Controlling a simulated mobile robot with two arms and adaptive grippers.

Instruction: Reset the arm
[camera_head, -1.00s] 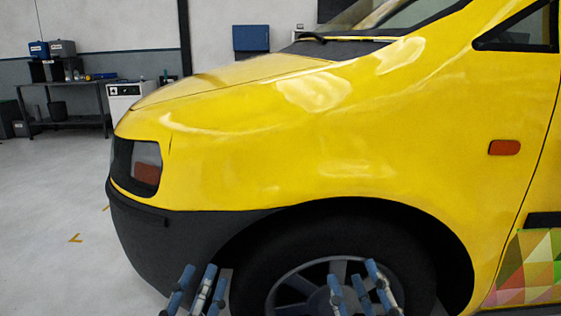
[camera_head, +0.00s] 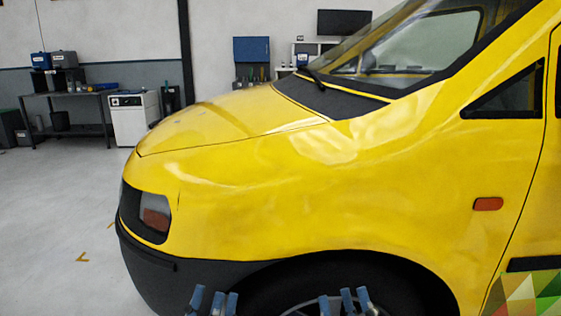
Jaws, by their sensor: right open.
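My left gripper (camera_head: 214,302) shows only its blue-grey fingertips at the bottom edge, in front of the car's dark bumper. Its fingers stand apart with nothing seen between them. My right gripper (camera_head: 345,303) shows at the bottom edge in front of the front wheel. It is open and empty. Both arms and the lower parts of both grippers are out of view. No vinyl sheet shows in either gripper.
A yellow car (camera_head: 300,190) fills the middle and right, close ahead. Colored triangle-patterned vinyl (camera_head: 535,296) covers its lower door. A workbench (camera_head: 70,97) and a white cabinet (camera_head: 134,122) stand at the back left. The grey floor (camera_head: 60,210) at left is clear.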

